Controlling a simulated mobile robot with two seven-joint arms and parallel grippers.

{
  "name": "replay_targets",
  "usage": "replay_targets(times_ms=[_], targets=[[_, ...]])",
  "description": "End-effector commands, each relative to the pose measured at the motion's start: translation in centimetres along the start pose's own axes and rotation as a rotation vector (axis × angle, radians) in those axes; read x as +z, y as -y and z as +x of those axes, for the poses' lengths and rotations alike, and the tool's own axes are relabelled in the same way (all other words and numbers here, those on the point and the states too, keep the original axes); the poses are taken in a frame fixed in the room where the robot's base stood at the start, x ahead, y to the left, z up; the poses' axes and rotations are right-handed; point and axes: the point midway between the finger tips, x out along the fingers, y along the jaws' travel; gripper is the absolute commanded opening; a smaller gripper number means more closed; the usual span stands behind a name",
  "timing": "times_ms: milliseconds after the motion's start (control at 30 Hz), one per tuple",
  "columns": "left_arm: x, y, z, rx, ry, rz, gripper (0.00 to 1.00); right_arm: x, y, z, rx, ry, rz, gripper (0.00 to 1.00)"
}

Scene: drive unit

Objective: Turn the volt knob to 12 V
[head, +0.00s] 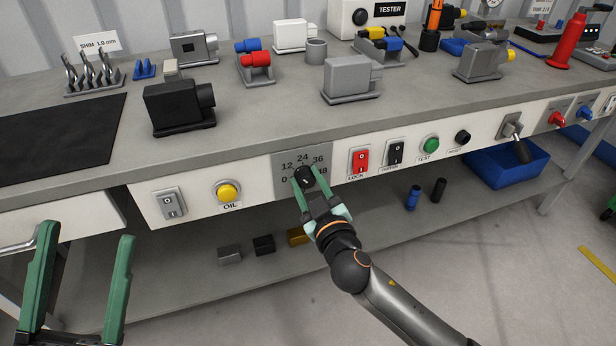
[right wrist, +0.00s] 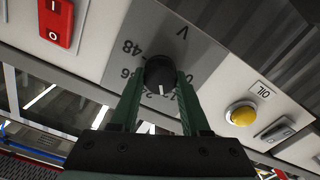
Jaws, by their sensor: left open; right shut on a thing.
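The black volt knob (head: 304,178) sits on a grey dial plate (head: 287,195) marked 0, 12, 24, 36 and 48 on the bench's front panel. My right gripper (head: 318,190) is shut on the knob, one green finger on each side. In the right wrist view the knob (right wrist: 159,73) is between the fingers of that gripper (right wrist: 158,85). Its white line points down the picture, towards the 12 and 24 side; the exact number is partly hidden by the gripper. My left gripper (head: 84,262) is open and empty in front of the bench at lower left.
On the panel, a yellow OIL button (head: 228,193) is left of the dial. A red LOCK switch (head: 359,161), a black switch (head: 395,152) and a green TEST button (head: 430,145) are to its right. Small blocks lie on the shelf below. A blue bin (head: 507,168) stands at right.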

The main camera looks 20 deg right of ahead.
Motion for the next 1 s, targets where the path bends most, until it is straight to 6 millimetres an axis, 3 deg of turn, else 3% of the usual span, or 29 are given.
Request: replay_targets(times_ms=[400,967,1000], targets=[[-0.67,0.36,0.61,-0.003,0.001,0.013,0.69,0.00,0.00,0.00,0.001,0.002,-0.198,0.00],[-0.75,0.48,0.68,-0.008,-0.001,0.015,0.69,0.00,0.04,0.01,0.001,0.000,-0.228,0.00],[-0.75,0.48,0.68,-0.008,-0.001,0.015,0.69,-0.01,0.04,0.01,0.001,0.000,-0.228,0.50]])
